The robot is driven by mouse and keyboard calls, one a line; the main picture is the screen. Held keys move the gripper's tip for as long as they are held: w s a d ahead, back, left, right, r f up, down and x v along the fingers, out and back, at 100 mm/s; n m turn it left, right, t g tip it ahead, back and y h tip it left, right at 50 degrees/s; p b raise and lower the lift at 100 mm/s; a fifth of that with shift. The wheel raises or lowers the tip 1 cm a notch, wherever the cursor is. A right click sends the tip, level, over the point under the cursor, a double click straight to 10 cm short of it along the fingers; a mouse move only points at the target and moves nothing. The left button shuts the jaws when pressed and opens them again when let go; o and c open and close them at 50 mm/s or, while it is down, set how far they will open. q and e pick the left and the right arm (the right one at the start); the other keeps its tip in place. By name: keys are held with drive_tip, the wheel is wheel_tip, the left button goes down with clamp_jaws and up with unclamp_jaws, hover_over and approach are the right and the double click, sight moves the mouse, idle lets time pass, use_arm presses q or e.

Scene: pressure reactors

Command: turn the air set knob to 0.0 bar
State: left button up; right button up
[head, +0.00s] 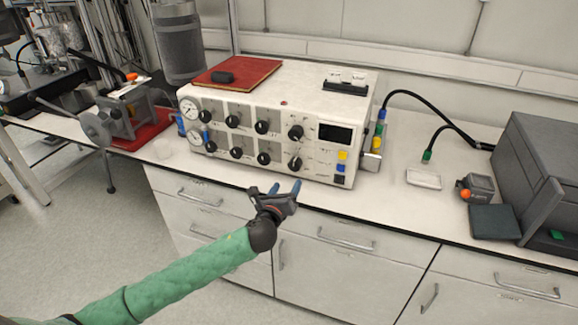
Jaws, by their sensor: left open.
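A white control unit (315,92) stands on the bench, its front panel facing me. The panel carries several black knobs in two rows, two larger black knobs (295,132) near the dark display (335,133), and two round gauges (189,109) at its left edge. The labels are too small to read, so I cannot tell which knob is the air set knob. My left gripper (285,188) is open and empty, with blue fingertips pointing up, in front of and below the lower right knob (295,163). It appears apart from the panel. My right gripper is not in view.
A red book (236,73) with a black object lies on the unit. Yellow and blue buttons sit below the display. Cables and fittings (377,130) run along its right side. A dark grey box (545,165) stands at right. White drawers (345,235) are below the bench.

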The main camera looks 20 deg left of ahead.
sight(294, 168)
use_arm(q)
drive_tip(key=shift+m, duration=0.7)
drive_tip(key=w, duration=0.2)
drive_tip(key=w+r+p, duration=0.1)
drive_tip(key=w, duration=0.2)
drive_tip(key=w+p, duration=0.1)
drive_tip(key=w, duration=0.1)
drive_tip(key=shift+w+r, duration=0.25)
drive_tip(key=shift+r, duration=0.15)
drive_tip(key=shift+w+f, duration=0.1)
drive_tip(key=shift+w, duration=0.4)
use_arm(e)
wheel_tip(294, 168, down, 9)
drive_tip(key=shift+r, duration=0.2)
use_arm(q)
drive_tip(key=c, duration=1)
